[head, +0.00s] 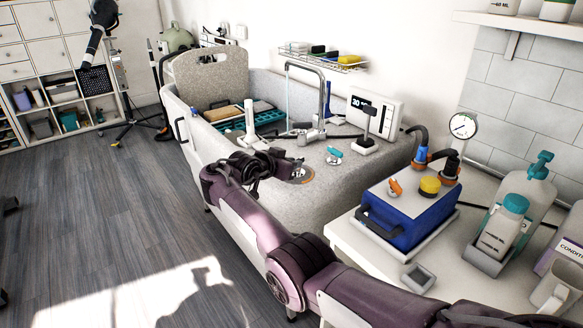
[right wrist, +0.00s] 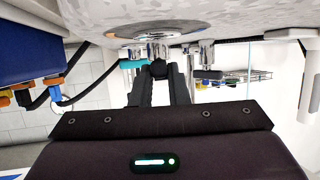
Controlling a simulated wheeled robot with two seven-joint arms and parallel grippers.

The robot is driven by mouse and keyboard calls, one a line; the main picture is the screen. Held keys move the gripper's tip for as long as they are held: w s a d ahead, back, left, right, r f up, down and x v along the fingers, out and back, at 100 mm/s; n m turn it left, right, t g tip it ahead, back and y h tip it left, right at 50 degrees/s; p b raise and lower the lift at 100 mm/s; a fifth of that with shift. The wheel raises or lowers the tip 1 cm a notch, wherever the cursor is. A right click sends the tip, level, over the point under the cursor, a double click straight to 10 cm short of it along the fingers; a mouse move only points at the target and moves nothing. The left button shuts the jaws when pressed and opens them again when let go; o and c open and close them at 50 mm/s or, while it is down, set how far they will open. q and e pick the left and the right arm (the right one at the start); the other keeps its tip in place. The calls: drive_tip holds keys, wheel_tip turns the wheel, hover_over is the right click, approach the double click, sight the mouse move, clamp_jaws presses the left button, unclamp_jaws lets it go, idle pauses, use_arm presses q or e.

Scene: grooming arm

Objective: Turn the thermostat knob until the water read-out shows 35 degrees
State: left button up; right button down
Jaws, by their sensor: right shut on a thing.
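The water read-out (head: 371,111) is a white box with a dark display at the back right of the tub. Its digits look like 30, small and not fully clear. A round metal dial plate (head: 301,176) lies on the tub's speckled deck; it also shows in the right wrist view (right wrist: 160,31). My right gripper (head: 293,163) reaches in low at this plate. In the right wrist view its dark fingers (right wrist: 158,70) are together at the tips, shut on the thermostat knob, which they hide almost wholly. My left gripper is not in view.
A teal-handled fitting (head: 333,153) and a chrome tap (head: 312,134) stand just behind the plate. A black-topped post (head: 367,128) stands to the right. A blue box (head: 408,213) with hoses and several bottles fill the counter at right.

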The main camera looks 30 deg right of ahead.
idle(0.4)
drive_tip(key=c, duration=1.4)
unclamp_jaws()
drive_tip(key=p+v, duration=0.1)
drive_tip(key=v, duration=0.5)
drive_tip(key=shift+a+r+p, duration=0.25)
drive_tip(key=shift+a+p, duration=0.1)
drive_tip(key=shift+p, duration=0.05)
drive_tip(key=shift+s+a+r+p, duration=0.1)
drive_tip(key=shift+s+a+p, duration=0.15)
drive_tip(key=shift+a, duration=0.2)
